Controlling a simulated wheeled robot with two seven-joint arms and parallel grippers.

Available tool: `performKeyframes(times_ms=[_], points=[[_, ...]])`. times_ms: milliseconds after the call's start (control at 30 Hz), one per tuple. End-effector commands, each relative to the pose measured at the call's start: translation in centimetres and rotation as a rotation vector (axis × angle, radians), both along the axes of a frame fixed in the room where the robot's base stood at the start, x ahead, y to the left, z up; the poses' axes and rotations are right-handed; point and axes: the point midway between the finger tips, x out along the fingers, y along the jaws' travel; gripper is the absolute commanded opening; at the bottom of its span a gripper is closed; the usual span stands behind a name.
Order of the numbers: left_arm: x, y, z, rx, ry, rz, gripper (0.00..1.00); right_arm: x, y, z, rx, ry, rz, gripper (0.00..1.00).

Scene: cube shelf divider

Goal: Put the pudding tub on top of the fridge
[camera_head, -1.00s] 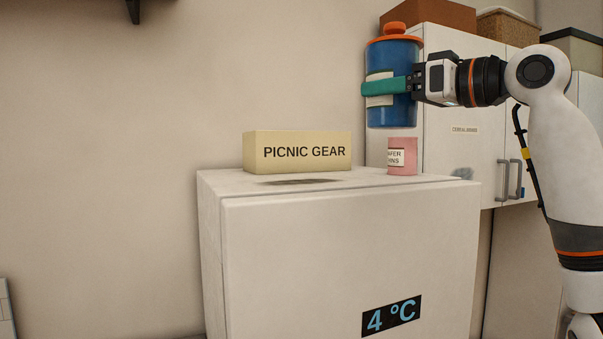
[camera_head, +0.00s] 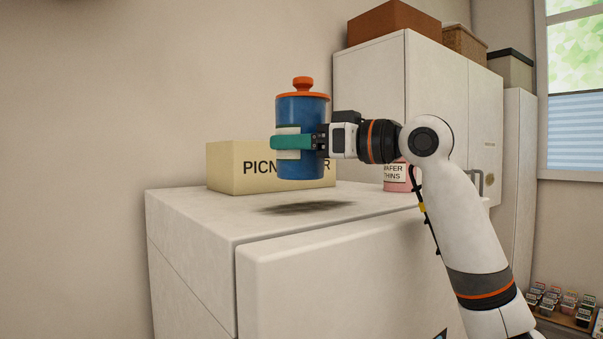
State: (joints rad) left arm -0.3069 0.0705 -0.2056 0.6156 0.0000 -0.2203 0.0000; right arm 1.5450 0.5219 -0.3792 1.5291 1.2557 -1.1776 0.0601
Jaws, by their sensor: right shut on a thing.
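The pudding tub, taken to be the blue tub with an orange lid (camera_head: 302,108), is upright in the middle of the head view. My right gripper (camera_head: 297,142) is shut on it, with a green finger across its pale label. The tub hangs above the white fridge (camera_head: 190,212), apart from its top, in front of the picnic gear box. A dark shadow lies on the fridge top below it. My left gripper is not in view.
A cream "PICNIC GEAR" box (camera_head: 228,168) stands at the back of the fridge top. A pink "WAFER THINS" tub (camera_head: 393,180) stands at the right, partly behind my arm. The front left of the top is clear. White cupboards (camera_head: 368,80) stand behind.

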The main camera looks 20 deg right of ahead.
Motion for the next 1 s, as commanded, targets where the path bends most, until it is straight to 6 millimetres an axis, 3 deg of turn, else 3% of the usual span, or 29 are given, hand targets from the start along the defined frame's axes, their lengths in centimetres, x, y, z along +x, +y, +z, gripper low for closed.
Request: performKeyframes(times_ms=[433,833,867,1000], points=[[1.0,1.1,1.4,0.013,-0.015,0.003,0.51,0.0,0.0,-4.3,0.002,-0.002,0.000,0.33],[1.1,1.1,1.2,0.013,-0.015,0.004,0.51,-0.1,0.0,-5.0,0.002,-0.004,0.001,0.33],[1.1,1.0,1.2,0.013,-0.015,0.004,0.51,0.0,0.0,-5.1,0.000,0.000,0.000,0.71],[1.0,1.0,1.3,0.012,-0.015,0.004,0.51,0.0,0.0,-5.1,0.000,0.000,0.000,0.91]])
